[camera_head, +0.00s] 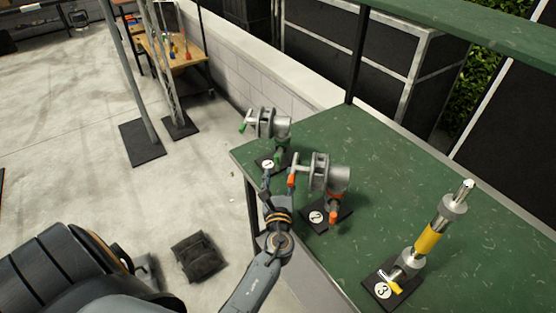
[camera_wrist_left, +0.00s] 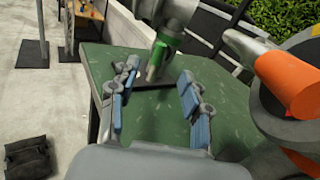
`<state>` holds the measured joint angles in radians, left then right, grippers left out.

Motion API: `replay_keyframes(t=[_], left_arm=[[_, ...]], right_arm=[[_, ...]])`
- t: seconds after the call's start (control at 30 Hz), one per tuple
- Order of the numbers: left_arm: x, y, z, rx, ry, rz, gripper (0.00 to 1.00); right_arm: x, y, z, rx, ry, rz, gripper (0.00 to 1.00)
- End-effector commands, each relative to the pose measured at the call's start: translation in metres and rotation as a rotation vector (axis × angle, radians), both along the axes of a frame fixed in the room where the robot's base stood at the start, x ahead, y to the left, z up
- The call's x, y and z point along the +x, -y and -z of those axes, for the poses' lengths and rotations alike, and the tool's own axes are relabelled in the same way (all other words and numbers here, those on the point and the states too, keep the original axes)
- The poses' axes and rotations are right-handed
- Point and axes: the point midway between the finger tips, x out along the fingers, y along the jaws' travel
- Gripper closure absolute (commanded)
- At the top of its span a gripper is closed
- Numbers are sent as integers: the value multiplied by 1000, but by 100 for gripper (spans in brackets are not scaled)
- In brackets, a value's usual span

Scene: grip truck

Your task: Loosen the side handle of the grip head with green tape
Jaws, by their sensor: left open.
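The grip head with green tape (camera_head: 266,122) stands on a black plate marked 1 at the table's far left corner. It has a green-tipped handle (camera_head: 242,127) sticking out to its left and green tape lower down. My left gripper (camera_head: 269,178) is just in front of it, beside the orange-taped head. In the left wrist view my left gripper (camera_wrist_left: 158,80) is open and empty, its blue pads apart. The green-taped part (camera_wrist_left: 163,52) lies beyond the fingertips, between them in the picture. Whether anything touches it I cannot tell. My right gripper is not in view.
The orange-taped grip head (camera_head: 322,174) stands close on the right; its orange handle (camera_wrist_left: 285,80) looms large in the left wrist view. A yellow-taped post (camera_head: 428,240) stands further right. The green table (camera_head: 385,165) is clear between and behind them.

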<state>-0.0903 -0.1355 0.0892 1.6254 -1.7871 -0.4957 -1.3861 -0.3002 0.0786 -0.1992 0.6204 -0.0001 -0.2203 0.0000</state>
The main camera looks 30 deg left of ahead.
Motion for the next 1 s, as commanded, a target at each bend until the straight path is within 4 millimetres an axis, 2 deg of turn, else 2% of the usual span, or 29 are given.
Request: replay_keyframes(t=[0.1, 0.3, 0.5, 0.77, 1.0], left_arm=[[22, -15, 1, -1, 2, -2, 52], [47, -31, 1, -1, 2, 0, 52], [57, -39, 0, -2, 1, -1, 52], [57, -39, 0, -2, 1, -1, 52], [57, -39, 0, -3, 1, -1, 99]], right_arm=[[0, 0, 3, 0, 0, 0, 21], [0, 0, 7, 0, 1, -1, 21], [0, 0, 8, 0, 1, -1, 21], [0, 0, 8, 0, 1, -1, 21], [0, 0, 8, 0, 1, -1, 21]])
